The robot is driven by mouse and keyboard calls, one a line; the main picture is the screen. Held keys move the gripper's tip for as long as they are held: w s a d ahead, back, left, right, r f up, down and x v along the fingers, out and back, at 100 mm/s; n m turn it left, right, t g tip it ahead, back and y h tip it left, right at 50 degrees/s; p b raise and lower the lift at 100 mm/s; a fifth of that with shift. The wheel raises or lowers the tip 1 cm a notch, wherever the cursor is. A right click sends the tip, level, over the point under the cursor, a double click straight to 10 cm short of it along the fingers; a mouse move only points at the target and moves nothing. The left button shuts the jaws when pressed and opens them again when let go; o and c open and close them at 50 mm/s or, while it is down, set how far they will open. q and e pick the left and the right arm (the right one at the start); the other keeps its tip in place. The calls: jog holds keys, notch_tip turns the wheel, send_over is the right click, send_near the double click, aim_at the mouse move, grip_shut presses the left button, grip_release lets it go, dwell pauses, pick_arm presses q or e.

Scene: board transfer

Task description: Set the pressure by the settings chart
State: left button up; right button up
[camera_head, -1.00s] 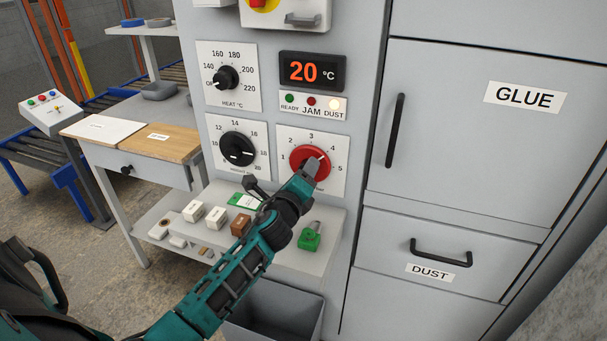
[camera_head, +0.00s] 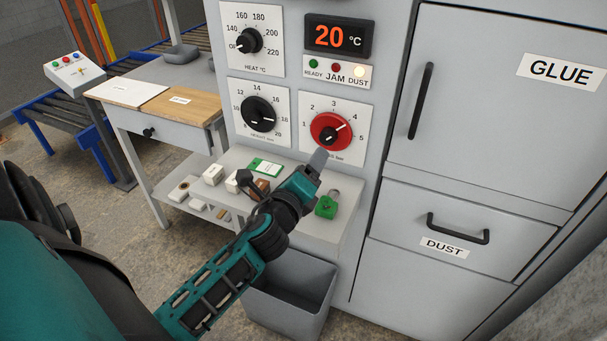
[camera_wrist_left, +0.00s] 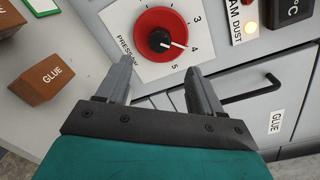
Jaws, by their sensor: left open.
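The red pressure dial (camera_head: 331,131) with its black knob is on the machine's front panel, and it also shows in the left wrist view (camera_wrist_left: 160,38). Its white pointer line points at about 4. My left gripper (camera_head: 319,160) is just below and in front of the dial, apart from it. In the left wrist view its two fingers (camera_wrist_left: 158,88) are spread with nothing between them. A green-and-white card (camera_head: 265,167) lies on the shelf below; its print is too small to read, so I cannot tell whether it is the settings chart. My right gripper is out of view.
The height dial (camera_head: 258,114) and heat dial (camera_head: 249,41) are left of and above the pressure dial. The display (camera_head: 338,37) reads 20 °C and the DUST lamp (camera_head: 358,72) glows. Small blocks and a green padlock-like item (camera_head: 327,205) sit on the shelf. A grey bin (camera_head: 290,295) stands below.

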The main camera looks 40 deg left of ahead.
pick_arm(q)
jog(key=shift+v, duration=1.45)
jog(key=s+d+f+n+g+h, duration=0.2)
jog(key=s+d+f+n+g, duration=0.15)
jog(key=s+n, duration=0.35)
jog(key=s+d+f+n+g+h, duration=0.1)
jog(key=s+d+f+n+g, duration=0.2)
jog(key=s+d+n+g, duration=0.25)
jog(key=s+d+f+n+g+h, duration=0.2)
jog(key=s+f+n+g, duration=0.15)
jog(key=s+n, duration=0.4)
jog(key=w+d+f+t+h, duration=0.1)
jog(key=w+d+f+t, duration=0.1)
jog(key=w+f+t, duration=0.4)
jog(key=shift+w+d+f+m+h, duration=0.3)
jog(key=shift+w+d+f+h, duration=0.1)
jog(key=shift+f, duration=0.85)
